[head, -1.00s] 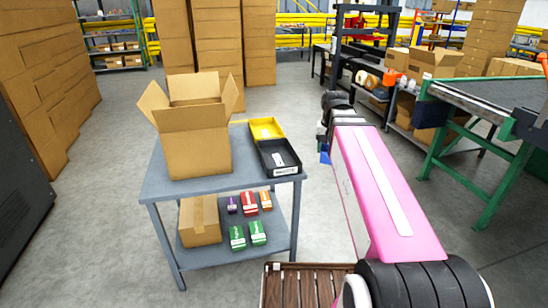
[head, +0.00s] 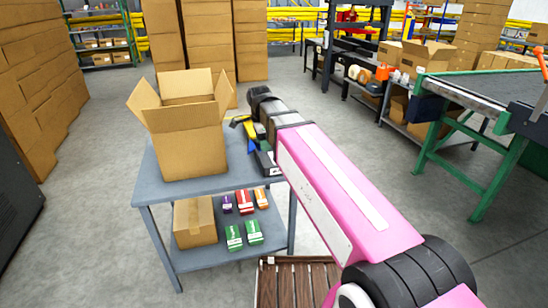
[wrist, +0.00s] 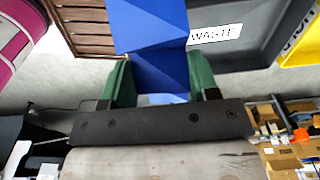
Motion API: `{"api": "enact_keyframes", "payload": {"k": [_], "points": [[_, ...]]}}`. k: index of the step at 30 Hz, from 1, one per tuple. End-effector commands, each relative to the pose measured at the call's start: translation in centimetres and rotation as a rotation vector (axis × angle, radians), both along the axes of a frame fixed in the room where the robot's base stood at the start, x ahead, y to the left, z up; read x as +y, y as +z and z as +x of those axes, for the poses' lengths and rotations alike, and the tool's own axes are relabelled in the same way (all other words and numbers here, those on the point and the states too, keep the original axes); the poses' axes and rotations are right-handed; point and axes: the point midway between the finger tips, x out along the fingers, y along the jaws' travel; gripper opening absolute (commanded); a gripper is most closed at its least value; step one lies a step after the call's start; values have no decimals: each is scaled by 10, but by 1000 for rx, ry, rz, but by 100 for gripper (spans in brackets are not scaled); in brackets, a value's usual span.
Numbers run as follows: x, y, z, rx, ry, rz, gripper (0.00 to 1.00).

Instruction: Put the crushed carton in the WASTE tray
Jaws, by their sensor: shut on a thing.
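My gripper (wrist: 160,82) is shut on the crushed carton (wrist: 150,32), a blue, creased piece between its green fingers. In the head view a small blue part of the carton (head: 251,146) shows below my wrist. The WASTE tray (wrist: 262,48) is dark, with a white label reading WASTE, and lies just right of the carton in the wrist view. In the head view the tray (head: 267,164) sits at the table's right edge, mostly hidden by my arm. The carton appears held above table height near the tray; the exact gap cannot be told.
A yellow tray (head: 240,122) lies behind the dark tray. An open cardboard box (head: 190,150) stands on the grey table (head: 150,190), left of my gripper. Small coloured cartons and a closed box (head: 195,222) are on the lower shelf. A green-framed conveyor (head: 470,130) stands right.

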Motion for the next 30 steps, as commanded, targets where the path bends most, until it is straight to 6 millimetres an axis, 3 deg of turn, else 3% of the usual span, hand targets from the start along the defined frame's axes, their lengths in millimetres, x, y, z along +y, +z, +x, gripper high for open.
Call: {"api": "enact_keyframes", "payload": {"k": [16,25,30], "points": [[-34,-59,95,1,-4,0,32],[-39,-73,105,1,-1,0,32],[-39,-92,105,1,-1,0,32]]}}
